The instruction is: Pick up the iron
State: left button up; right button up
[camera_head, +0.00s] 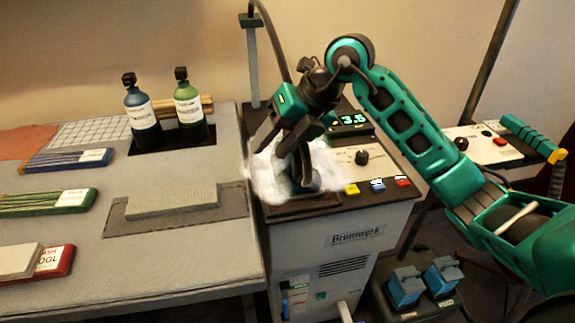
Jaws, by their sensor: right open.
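The iron (303,172) stands on a dark rest on top of the Brunnwerk steam station (345,222). White steam surrounds it and hides much of its body; a dark curved part, apparently its handle, shows. My right gripper (278,146) comes in from the right and points down at the iron from above. Its fingers are apart, one at the iron's left and one close to the handle. I cannot tell whether they touch it. My left gripper is not in view.
Yellow, blue and red buttons (377,184) and a green display (353,119) are on the station. A pole with a hose (253,60) rises behind. The table (150,255) at left holds two bottles (190,104), a grey block (172,199) and several flat packs.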

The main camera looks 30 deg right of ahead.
jog(key=w+d+r+m+h, duration=0.2)
jog(key=d+r+h, duration=0.25)
jog(key=d, duration=0.35)
jog(key=shift+t, duration=0.4)
jog(key=x, duration=0.8)
jog(key=shift+d, duration=0.25)
jog(key=shift+x, duration=2.65)
jog(key=shift+w+r, duration=0.1)
jog(key=shift+w, duration=0.1)
jog(key=shift+c, duration=0.3)
grip_shut()
